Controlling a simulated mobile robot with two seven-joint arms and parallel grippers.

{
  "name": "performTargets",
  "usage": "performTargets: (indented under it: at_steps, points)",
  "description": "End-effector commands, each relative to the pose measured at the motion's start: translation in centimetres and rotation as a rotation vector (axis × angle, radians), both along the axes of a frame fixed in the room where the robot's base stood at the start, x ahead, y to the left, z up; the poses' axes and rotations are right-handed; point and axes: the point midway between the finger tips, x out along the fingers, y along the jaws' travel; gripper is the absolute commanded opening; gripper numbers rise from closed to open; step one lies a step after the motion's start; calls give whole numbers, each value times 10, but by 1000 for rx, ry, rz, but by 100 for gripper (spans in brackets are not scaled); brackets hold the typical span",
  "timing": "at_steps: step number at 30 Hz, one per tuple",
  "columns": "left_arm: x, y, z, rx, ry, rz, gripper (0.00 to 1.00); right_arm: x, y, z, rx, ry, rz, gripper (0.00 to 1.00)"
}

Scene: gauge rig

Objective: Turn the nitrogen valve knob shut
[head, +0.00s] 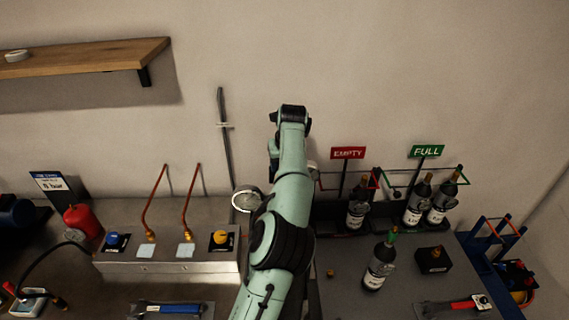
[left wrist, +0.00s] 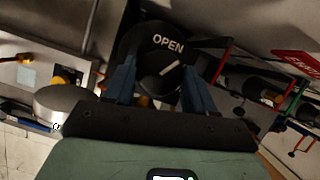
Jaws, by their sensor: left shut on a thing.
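A round black knob (left wrist: 150,48) with the white word OPEN and a white pointer line fills the upper middle of the left wrist view. The line runs at a slant, lower left to upper right. My left gripper (left wrist: 157,80) has one blue finger on each side of the knob and is shut on it. In the head view my green arm reaches up the middle towards the wall and hides the knob and the gripper. My right gripper is in neither view.
A round gauge (head: 247,198) is just left of my arm. A metal box (head: 165,262) with blue and yellow knobs stands left. Bottles stand right, by the EMPTY sign (head: 347,153) and the FULL sign (head: 427,151). One bottle (head: 379,266) stands in front. A shelf (head: 85,57) is upper left.

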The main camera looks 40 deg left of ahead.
Motion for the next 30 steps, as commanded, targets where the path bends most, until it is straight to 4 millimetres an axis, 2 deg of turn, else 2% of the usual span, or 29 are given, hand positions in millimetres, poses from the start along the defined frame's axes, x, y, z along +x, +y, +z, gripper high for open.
performTargets:
  at_steps: [18,30]
  points:
    - [-2,5,3,1,-5,-579,24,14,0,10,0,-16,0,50]
    - [-2,6,2,5,-2,-878,24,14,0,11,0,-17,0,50]
